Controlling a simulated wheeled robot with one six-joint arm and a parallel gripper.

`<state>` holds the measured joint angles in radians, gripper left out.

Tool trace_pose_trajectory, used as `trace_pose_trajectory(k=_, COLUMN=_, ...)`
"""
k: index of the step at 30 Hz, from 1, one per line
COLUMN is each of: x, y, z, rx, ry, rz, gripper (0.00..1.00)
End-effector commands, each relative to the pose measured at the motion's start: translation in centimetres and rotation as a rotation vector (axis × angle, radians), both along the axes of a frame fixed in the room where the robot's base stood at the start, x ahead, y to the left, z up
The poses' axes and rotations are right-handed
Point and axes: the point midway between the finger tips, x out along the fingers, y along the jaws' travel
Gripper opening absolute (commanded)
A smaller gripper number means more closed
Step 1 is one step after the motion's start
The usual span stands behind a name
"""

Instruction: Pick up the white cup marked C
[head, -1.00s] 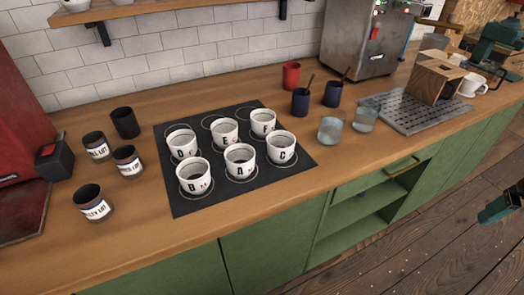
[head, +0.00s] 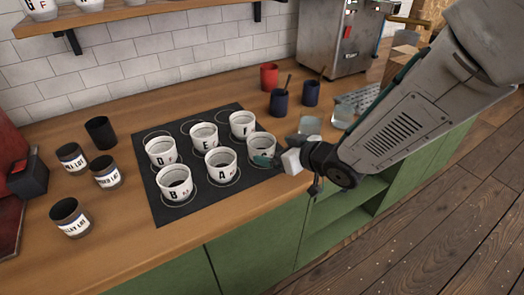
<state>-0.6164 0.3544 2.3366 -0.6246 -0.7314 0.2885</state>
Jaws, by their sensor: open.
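The white cup marked C (head: 261,144) stands upright at the right end of the front row on the black mat (head: 165,213). Its letter is hidden behind my gripper, but its rim shows. My gripper (head: 268,158) is open, with a teal fingertip in front of the cup's lower right side. I cannot tell whether it touches the cup. The white cups marked A (head: 221,164) and B (head: 174,184) stand to its left. The white cups marked D (head: 161,153), E (head: 203,136) and F (head: 242,124) stand in the back row.
Two glass cups (head: 310,125) stand right of the mat, partly behind my arm. Two dark blue cups (head: 279,102) and a red cup (head: 269,76) stand behind them. Several dark labelled jars (head: 72,157) stand left. The wooden counter's front strip (head: 215,230) is clear.

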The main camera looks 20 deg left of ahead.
Motion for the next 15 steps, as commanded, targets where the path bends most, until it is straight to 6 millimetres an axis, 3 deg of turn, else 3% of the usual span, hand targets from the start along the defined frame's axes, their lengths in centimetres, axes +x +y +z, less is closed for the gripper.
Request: trace_pose_trajectory(k=15, x=2.3, y=5.3, z=-2.8, rx=-0.002, ry=-0.001, rz=-0.002, gripper=0.94)
